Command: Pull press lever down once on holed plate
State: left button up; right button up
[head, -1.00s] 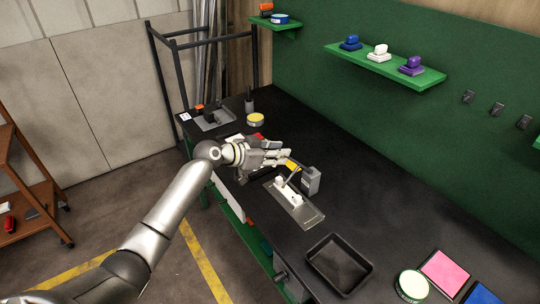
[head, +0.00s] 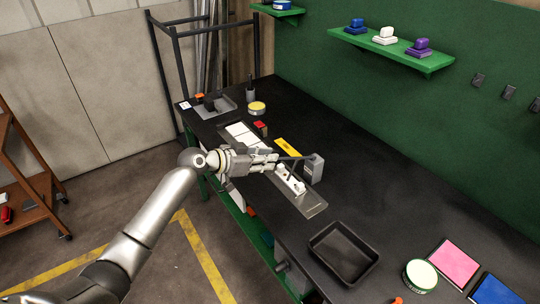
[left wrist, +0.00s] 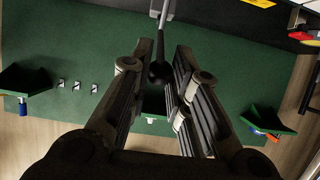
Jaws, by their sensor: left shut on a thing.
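The press stands on the bench, with a grey post (head: 314,169) and a flat grey base (head: 313,206). A white piece (head: 290,181) lies on the base under the arm of the press; I cannot make out any holes in it. The lever (head: 290,158) runs left from the post to my left gripper (head: 274,161). The left wrist view shows the lever's metal rod and black ball knob (left wrist: 158,73) between my left fingers (left wrist: 165,85), which are shut on it. The gripper hides the lever's end in the head view. My right gripper is in neither view.
An empty black tray (head: 343,252) sits in front of the press. A yellow strip (head: 288,147), white tiles (head: 241,134) and a red block (head: 261,128) lie behind the gripper. A round tin (head: 420,275) and a pink pad (head: 453,262) are at right. The bench's middle right is clear.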

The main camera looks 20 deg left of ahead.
pick_arm(q)
jog(key=shift+f, duration=0.15)
notch_tip(320, 180, down, 6)
jog(key=s+a+b, duration=0.1)
jog(key=b, duration=0.5)
jog(key=shift+s, duration=0.25)
